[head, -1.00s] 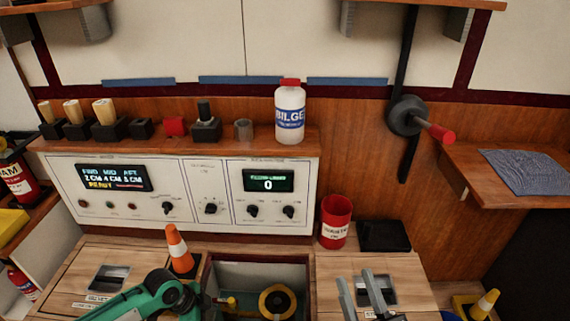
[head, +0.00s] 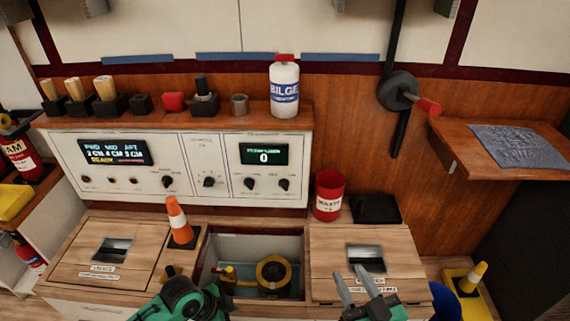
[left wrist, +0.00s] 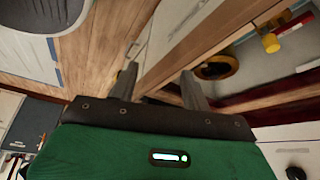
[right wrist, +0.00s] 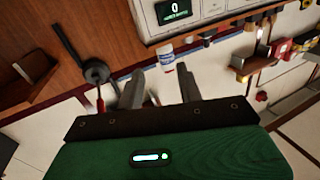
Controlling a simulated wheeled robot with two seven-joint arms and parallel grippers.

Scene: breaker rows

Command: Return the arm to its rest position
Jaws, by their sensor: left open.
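My left arm (head: 190,298) shows at the bottom of the head view, below the open bilge hatch; its fingertips are not clear there. In the left wrist view my left gripper (left wrist: 158,72) has its fingers apart with nothing between them, above wooden deck boards. My right gripper (head: 349,273) is at the bottom of the head view, in front of the right hatch lid (head: 325,264). In the right wrist view the right gripper (right wrist: 160,70) has its fingers apart and empty, pointing toward the wood-panelled wall.
The open hatch (head: 253,242) holds a round yellow-and-black part. An orange cone (head: 178,222) stands left of it, a red waste can (head: 329,196) behind right. A control panel (head: 210,168) and shelf with a bilge bottle (head: 284,88) run along the back.

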